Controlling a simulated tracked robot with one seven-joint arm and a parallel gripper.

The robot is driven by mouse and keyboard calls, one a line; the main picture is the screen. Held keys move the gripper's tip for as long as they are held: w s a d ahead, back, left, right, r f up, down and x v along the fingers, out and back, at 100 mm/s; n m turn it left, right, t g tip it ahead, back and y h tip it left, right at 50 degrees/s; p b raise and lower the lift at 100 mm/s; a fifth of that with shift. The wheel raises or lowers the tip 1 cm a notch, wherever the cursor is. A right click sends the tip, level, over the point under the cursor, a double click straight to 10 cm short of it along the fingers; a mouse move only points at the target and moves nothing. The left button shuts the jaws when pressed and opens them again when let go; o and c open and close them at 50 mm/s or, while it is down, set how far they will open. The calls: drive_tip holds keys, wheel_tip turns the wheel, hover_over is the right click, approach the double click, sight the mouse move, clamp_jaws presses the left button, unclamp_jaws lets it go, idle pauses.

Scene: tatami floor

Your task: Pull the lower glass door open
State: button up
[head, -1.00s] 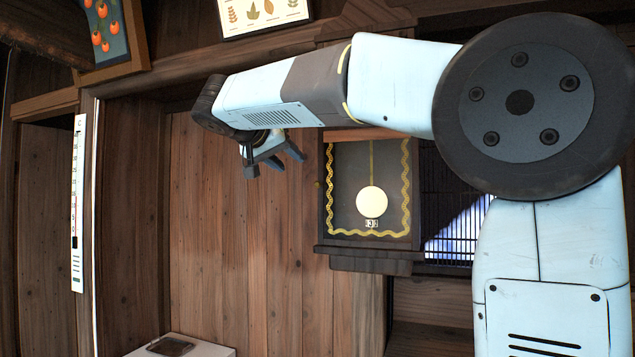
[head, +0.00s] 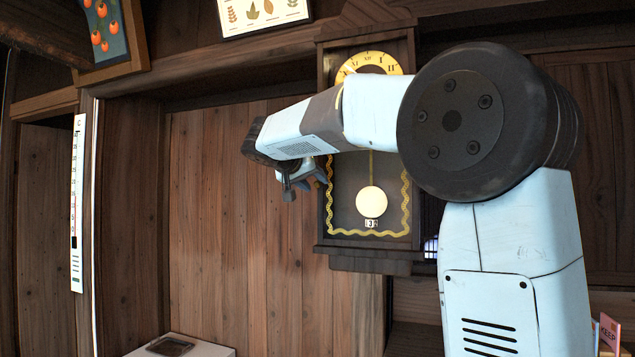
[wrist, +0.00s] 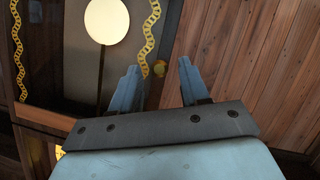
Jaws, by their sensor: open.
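A dark wooden wall clock (head: 322,220) has a lower glass door (head: 345,214) with a wavy gold border, and a pale pendulum disc (head: 371,202) shows behind it. The door looks shut. My gripper (head: 306,184) is open at the door's left edge and hides the knob there. In the wrist view a round brass knob (wrist: 159,68) appears between the spread fingertips of my gripper (wrist: 159,66). I cannot tell how far the fingers are from it in depth. The glass door (wrist: 65,60) fills the left of that view.
My arm covers part of the clock face (head: 372,62). A plank wall (head: 235,230) lies left of the clock, with free room before it. A thermometer (head: 77,200) hangs at the left. A white stand (head: 190,347) with a dark tray is below.

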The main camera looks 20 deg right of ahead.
drive_tip(key=shift+c, duration=0.4)
clamp_jaws()
